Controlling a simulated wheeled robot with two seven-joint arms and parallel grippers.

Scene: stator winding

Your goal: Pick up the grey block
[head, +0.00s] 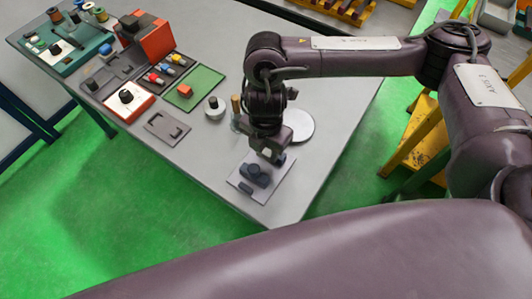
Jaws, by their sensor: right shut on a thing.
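My right gripper (272,157) points down just above the light grey plate (283,190) near the table's front corner. It is shut on a small piece that I take to be the grey block; the fingers hide most of it, and its outline is hard to make out. Dark blue-grey pieces (255,174) sit on the plate just below and left of the fingers. A smaller dark piece (246,188) lies nearer the plate's front edge. My left gripper is not in view.
A white disc (299,127) lies behind the gripper, with a wooden-handled tool (236,106) to the left. A green mat (205,82), an orange-red box (157,40) and a white-topped red unit (130,103) stand farther left. The table (185,160) is bare at front left.

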